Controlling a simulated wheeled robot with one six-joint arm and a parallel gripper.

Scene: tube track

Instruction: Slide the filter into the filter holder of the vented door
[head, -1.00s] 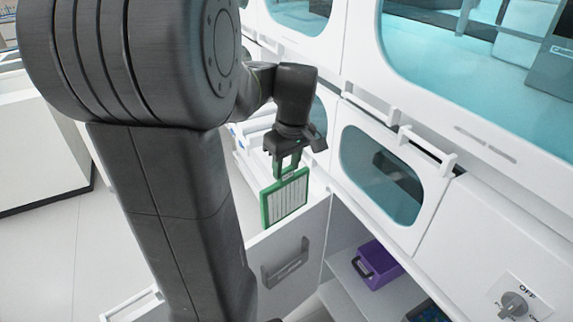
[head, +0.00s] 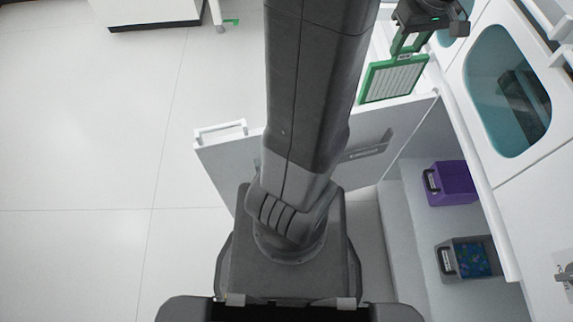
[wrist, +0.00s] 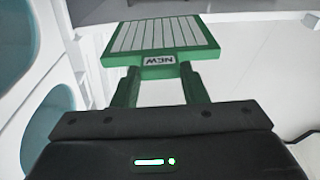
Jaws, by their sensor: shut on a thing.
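The filter (head: 393,80) is a flat panel with a green frame and white pleats. It also shows in the wrist view (wrist: 160,36), with a tab reading NEW. My gripper (head: 405,48) is shut on the filter's tab, and the filter hangs below it in the head view. In the wrist view my gripper (wrist: 160,74) has its two green fingers at the tab. The white vented door (head: 225,165) stands open below the filter. Its grey filter holder (head: 367,147) is on the door's face, partly hidden by my arm. The filter is above the door, apart from the holder.
The open cabinet holds a purple bin (head: 456,184) and a grey bin (head: 464,260) with blue contents on its shelves. A white wall with an oval window (head: 507,92) stands at the right. The floor (head: 90,150) at the left is clear.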

